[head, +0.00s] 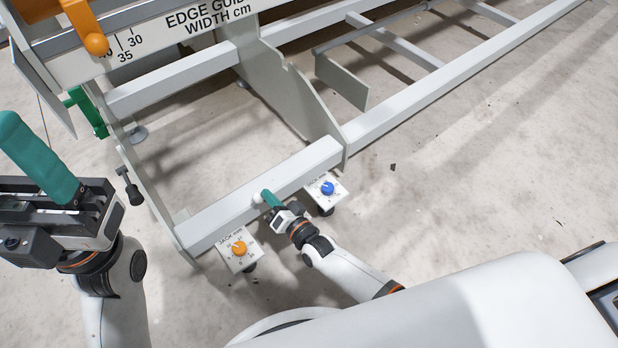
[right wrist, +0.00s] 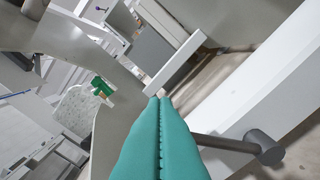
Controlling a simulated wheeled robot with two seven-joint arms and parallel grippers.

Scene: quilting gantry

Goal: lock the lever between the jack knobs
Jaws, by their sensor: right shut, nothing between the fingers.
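In the head view the orange jack knob (head: 239,248) and the blue jack knob (head: 328,188) sit on white dial plates at the front beam. My right gripper (head: 264,194) is between them at the beam, its teal fingers shut and empty. A small pale knob (head: 257,199) shows at its fingertips, probably the lever's end. In the right wrist view the lever (right wrist: 265,148) is a grey rod with a thick round end, just right of the shut fingers (right wrist: 159,100). The fingers hide its inner end; contact cannot be told. My left gripper (head: 40,158) is raised at far left, away from the knobs.
The pale front beam (head: 215,222) runs between a left side plate and a taller plate (head: 290,90). A black handle (head: 130,187) sticks out at the left plate. The floor at right is clear.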

